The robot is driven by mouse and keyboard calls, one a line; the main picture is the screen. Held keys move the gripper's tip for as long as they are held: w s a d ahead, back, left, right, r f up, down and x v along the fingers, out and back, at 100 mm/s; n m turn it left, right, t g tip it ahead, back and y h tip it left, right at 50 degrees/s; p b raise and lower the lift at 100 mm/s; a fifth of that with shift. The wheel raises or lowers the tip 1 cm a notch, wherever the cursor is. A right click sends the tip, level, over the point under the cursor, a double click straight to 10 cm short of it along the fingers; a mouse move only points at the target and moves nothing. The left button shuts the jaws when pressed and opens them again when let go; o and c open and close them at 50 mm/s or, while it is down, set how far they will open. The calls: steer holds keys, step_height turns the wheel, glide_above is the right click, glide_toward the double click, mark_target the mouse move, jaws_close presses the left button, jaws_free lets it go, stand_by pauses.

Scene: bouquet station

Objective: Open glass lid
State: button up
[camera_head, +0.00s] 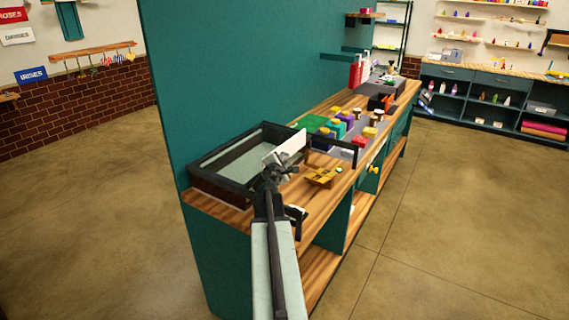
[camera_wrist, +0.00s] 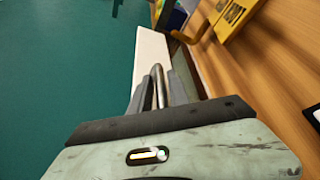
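A glass-topped case (camera_head: 240,150) with a dark frame sits on the left end of the wooden counter, against the teal panel. A pale glass pane shows inside its frame; I cannot tell from these views whether the lid is raised. My gripper (camera_head: 272,172) is over the right part of the case, beside a white flat piece (camera_head: 287,150) that sticks up past it. The white piece also shows in the wrist view (camera_wrist: 150,52), beyond my gripper (camera_wrist: 160,88). A silver curved bar (camera_wrist: 157,84) shows between the grey fingers; whether they grip it is unclear.
Several coloured blocks crowd the counter (camera_head: 205,200) farther back. The teal panel (camera_head: 235,65) rises behind. The floor (camera_head: 450,220) on the right is clear.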

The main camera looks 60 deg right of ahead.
steer(key=shift+d, duration=0.15)
jaws_close()
steer(key=shift+s, duration=0.1)
stand_by(1.3)
